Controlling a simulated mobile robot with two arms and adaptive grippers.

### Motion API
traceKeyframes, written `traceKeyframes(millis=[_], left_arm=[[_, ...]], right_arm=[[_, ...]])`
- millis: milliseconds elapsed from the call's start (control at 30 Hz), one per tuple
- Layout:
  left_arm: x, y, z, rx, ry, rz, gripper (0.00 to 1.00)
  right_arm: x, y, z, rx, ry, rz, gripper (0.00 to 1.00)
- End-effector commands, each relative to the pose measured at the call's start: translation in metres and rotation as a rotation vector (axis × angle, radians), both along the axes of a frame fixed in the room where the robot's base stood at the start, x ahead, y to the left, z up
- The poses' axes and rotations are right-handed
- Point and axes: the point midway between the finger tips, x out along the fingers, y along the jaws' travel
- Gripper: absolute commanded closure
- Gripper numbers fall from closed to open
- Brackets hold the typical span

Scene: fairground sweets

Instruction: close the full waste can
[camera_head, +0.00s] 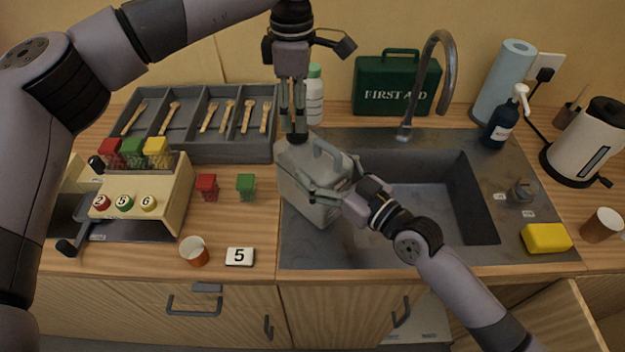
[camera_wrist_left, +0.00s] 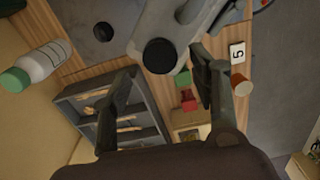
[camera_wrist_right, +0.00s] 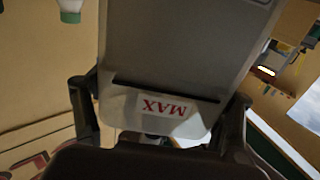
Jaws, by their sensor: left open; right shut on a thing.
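The waste can (camera_head: 303,190) is a grey jerrycan with a top handle, at the left edge of the sink. It looks tilted; I cannot tell whether its base touches the counter. My right gripper (camera_head: 330,193) is shut on it from the right. The right wrist view shows the can's grey face (camera_wrist_right: 180,50) with an upside-down red "MAX" label (camera_wrist_right: 163,106) between the fingers. My left gripper (camera_head: 293,138) points down, open, just above the can's top. In the left wrist view a black round mouth or cap (camera_wrist_left: 160,56) lies between the fingertips; I cannot tell which.
The sink basin (camera_head: 425,205) is right of the can, with a tap (camera_head: 430,75) behind. A cutlery tray (camera_head: 190,148), a white bottle (camera_head: 314,100) and a first-aid box (camera_head: 395,85) stand behind. Red and green blocks (camera_head: 246,186), a cup (camera_head: 195,252) and a "5" card (camera_head: 240,257) lie left.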

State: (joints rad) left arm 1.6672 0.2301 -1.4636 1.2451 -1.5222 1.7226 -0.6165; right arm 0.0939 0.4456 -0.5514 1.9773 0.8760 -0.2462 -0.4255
Motion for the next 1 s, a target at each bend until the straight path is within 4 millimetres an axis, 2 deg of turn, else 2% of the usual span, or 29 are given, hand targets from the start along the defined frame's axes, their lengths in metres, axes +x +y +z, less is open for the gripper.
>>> traceKeyframes(millis=[267,367,700,833,1000], left_arm=[[0.0,0.0,0.002,0.0,0.0,0.045,0.48],[0.0,-0.001,0.007,0.0,-0.001,0.16,0.48],[0.0,-0.001,0.029,0.0,0.0,0.711,0.48],[0.0,0.0,0.033,0.0,-0.001,0.821,0.48],[0.0,0.0,0.034,0.001,0.0,0.86,0.48]], right_arm=[[0.0,0.0,0.002,0.003,-0.001,0.0,1.0],[0.0,0.0,0.002,0.003,-0.001,0.0,1.0],[0.0,0.0,0.001,0.003,-0.001,0.0,1.0],[0.0,0.0,0.001,0.003,-0.001,0.0,1.0],[0.0,0.0,0.001,0.003,-0.001,0.0,1.0]])
